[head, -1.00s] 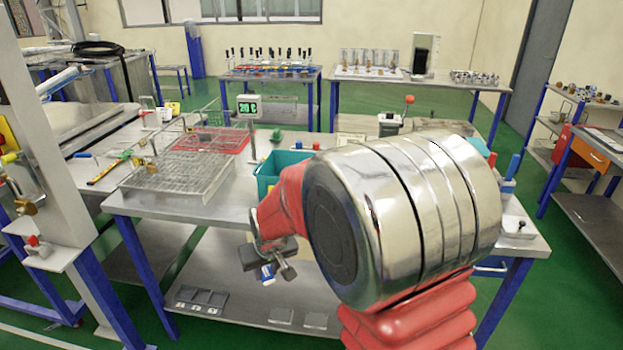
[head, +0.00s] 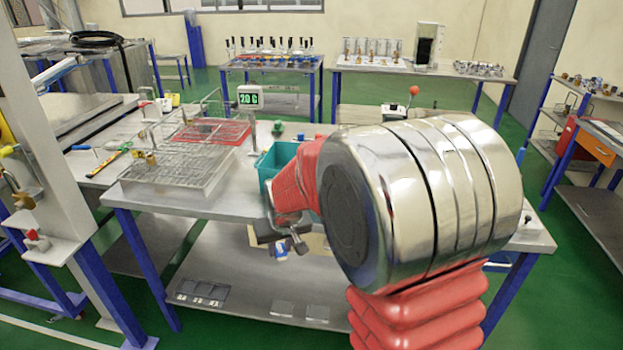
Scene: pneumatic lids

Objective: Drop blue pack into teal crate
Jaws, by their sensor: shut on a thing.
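The teal crate (head: 270,165) stands on the metal table, partly hidden behind my red and chrome arm. My gripper (head: 281,246) is in front of the table's front edge, lower than the crate. It is shut on a small blue and white pack (head: 281,251), of which only a little shows below the jaws. The pack is apart from the crate. The arm hides the crate's right side.
A clear wire-topped tray (head: 190,170) and a red tray (head: 212,131) stand left of the crate. A green-digit display (head: 249,97) rises behind them. A lower shelf (head: 235,270) lies under the table. A post stands at far left.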

